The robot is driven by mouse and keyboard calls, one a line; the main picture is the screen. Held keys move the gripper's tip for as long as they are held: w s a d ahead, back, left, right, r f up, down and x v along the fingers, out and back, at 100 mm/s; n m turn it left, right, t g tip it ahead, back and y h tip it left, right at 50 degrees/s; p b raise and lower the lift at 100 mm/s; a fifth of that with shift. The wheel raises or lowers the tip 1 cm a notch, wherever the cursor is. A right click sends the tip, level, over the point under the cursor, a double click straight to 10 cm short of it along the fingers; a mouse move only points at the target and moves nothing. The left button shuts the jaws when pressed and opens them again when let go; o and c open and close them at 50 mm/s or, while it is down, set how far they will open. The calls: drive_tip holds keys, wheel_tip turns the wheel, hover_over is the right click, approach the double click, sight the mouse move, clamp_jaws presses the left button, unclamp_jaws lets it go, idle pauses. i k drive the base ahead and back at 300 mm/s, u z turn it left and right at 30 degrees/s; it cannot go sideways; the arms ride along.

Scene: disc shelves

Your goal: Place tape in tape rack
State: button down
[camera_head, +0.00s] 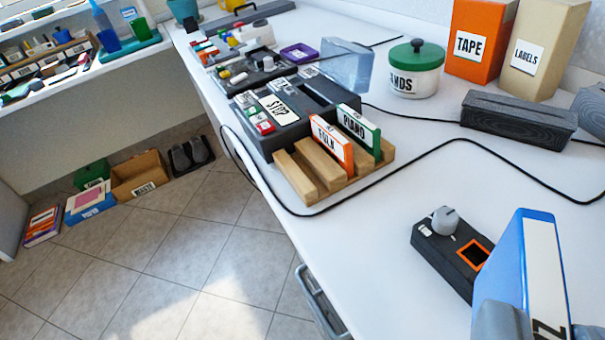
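A blue case with a white label strip (545,265), its lettering cut off at the lower edge, stands upright at the lower right, close to the camera. The grey fingers of my gripper (545,322) press on both sides of it. The wooden slotted rack (296,183) is on the white table near its left edge, left of and beyond my gripper. An orange tape marked FOLK (332,143) and a green tape marked PIANO (358,130) stand upright in its slots. Empty slots show at its left. The blue case is apart from the rack.
A dark tape player with a STOP key (279,108) sits behind the rack. A dark box with a knob (440,240) lies between the rack and my gripper. A black cable (430,158) crosses the table. A green-lidded jar (415,72) and TAPE box (478,42) stand farther back.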

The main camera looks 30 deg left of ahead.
sight(305, 171)
drive_tip(key=k, duration=0.6)
drive_tip(key=u, duration=0.45)
drive_tip(key=i, duration=1.65)
drive_tip(key=z, duration=0.45)
